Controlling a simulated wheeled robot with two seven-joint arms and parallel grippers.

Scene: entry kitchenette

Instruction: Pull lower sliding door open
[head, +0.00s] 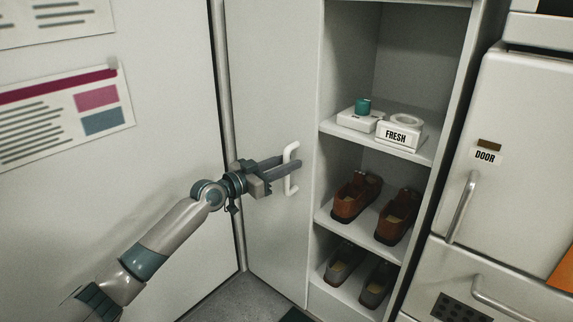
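A tall pale door panel (277,60) stands left of an open shelf compartment. A white vertical bar handle (291,186) is fixed near its right edge. My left gripper (296,163) comes in from the left and points right, with its grey fingers at the middle of this handle. The fingers overlap the handle in the picture, and I cannot tell whether they press on it. The shelf compartment right of the panel is uncovered. My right gripper is not in view.
The shelves hold a FRESH-labelled box (399,136), a teal-topped item (363,106), brown shoes (357,195) and darker shoes (345,262). At right is a white unit with a DOOR label (485,156) and a grey handle (462,207). A poster wall (160,60) is at left.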

